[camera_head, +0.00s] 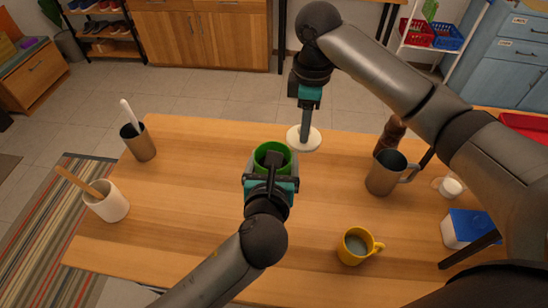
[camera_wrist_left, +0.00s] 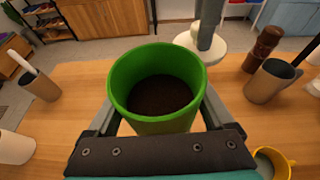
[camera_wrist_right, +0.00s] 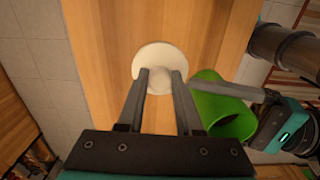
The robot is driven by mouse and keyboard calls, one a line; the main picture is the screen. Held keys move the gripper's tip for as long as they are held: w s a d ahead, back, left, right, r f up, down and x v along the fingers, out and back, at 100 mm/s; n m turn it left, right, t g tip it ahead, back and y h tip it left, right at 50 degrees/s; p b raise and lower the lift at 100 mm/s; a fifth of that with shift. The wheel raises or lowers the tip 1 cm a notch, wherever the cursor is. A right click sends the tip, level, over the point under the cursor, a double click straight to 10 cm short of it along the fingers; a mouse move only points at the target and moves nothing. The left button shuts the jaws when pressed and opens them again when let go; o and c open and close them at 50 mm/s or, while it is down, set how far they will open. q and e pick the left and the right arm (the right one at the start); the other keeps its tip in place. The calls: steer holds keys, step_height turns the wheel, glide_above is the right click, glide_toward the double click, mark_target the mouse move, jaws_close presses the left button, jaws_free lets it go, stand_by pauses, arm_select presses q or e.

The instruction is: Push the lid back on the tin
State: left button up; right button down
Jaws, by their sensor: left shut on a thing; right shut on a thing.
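The tin is a round green container (camera_head: 272,157) with dark contents, open at the top. My left gripper (camera_head: 270,172) is shut on it; the left wrist view shows the green tin (camera_wrist_left: 158,85) upright between the fingers. The lid is a cream disc (camera_head: 303,138) with a knob on top. My right gripper (camera_head: 305,127) is shut on the lid's knob, which shows between the fingers in the right wrist view (camera_wrist_right: 160,75). The lid is beside the tin, to its right and slightly farther back, not on it. I cannot tell whether the lid touches the table.
A yellow mug (camera_head: 355,247), a grey pitcher (camera_head: 385,173), a brown mill (camera_head: 392,132) and a blue-and-white box (camera_head: 468,229) stand to the right. Two utensil holders, brown (camera_head: 139,143) and white (camera_head: 107,202), stand at the left. The table (camera_head: 200,180) between is clear.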

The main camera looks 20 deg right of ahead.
mark_target(294, 145)
arm_select(q)
jaws_close()
steer(key=shift+r, duration=0.1)
